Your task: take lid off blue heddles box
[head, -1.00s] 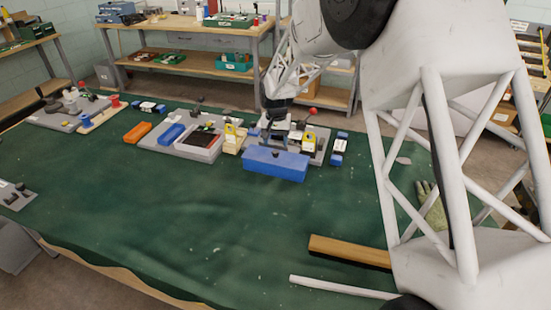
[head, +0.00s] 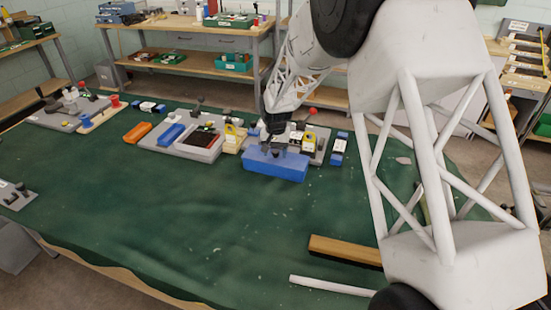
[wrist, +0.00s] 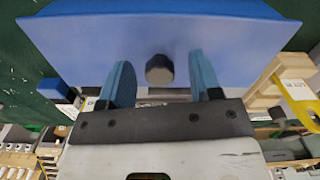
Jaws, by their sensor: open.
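The blue heddles box (head: 275,170) sits on the green table cover, right of the middle of the workspace in the head view. Its lid (wrist: 210,38) fills the top of the wrist view, with a dark round knob (wrist: 159,69) at its middle. My gripper (wrist: 162,80) is open, its two blue fingers on either side of the knob with a gap to each. In the head view my gripper (head: 276,146) is at the top of the box. Whether the fingers touch the lid cannot be told.
Behind the box are a wooden block with a yellow part (head: 233,136) and a grey fixture (head: 318,142). A grey tray (head: 193,141) and an orange box (head: 137,132) lie left. A wooden bar (head: 345,251) and white rod (head: 332,286) lie in front. The cover's middle is clear.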

